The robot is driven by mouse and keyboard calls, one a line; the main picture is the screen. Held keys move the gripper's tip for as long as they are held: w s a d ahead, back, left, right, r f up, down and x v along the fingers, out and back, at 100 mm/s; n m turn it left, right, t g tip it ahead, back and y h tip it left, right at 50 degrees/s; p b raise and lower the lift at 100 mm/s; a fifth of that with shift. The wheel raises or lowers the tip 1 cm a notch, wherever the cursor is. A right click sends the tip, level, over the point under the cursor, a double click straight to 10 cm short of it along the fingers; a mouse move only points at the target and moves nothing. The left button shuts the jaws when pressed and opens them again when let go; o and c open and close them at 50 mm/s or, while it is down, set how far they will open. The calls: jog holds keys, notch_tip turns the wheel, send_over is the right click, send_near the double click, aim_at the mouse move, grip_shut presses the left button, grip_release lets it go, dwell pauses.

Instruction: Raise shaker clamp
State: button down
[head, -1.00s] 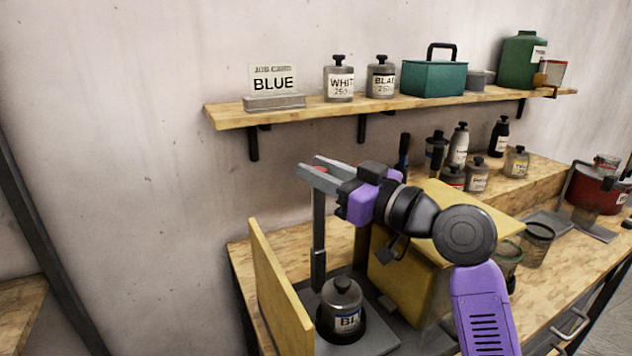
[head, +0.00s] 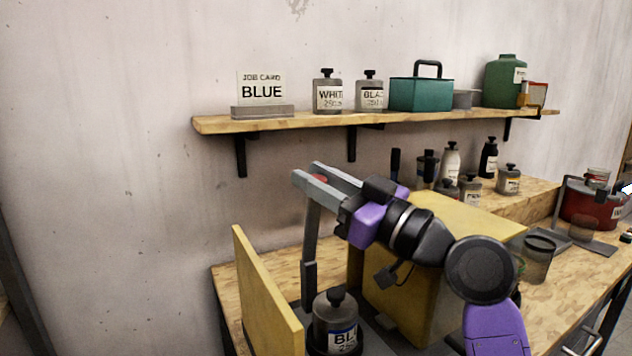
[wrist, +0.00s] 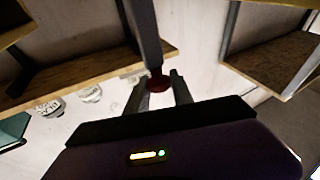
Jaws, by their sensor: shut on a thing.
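The shaker clamp is a dark upright bar (head: 309,250) with a red knob at its top, standing behind the bottle in the yellow-sided shaker. My gripper (head: 312,176) is shut on the red knob (wrist: 158,84), which shows between the two grey fingers in the wrist view. The bar runs down from the knob in the head view. A grey bottle (head: 336,318) with a black cap and a label reading "BL" stands in a dark round holder below. The bottle's lower part is cut off by the picture edge.
The shaker has a yellow side panel (head: 262,295) on the left and a yellow box (head: 405,290) on the right. A wall shelf (head: 215,124) above holds a "BLUE" job card (head: 262,90), bottles and a teal box (head: 421,93). More bottles stand behind my arm.

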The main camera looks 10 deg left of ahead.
jog(key=c, duration=1.1)
grip_release()
jog(key=shift+c, duration=0.2)
jog(key=b+v, duration=0.1)
jog(key=v, duration=0.7)
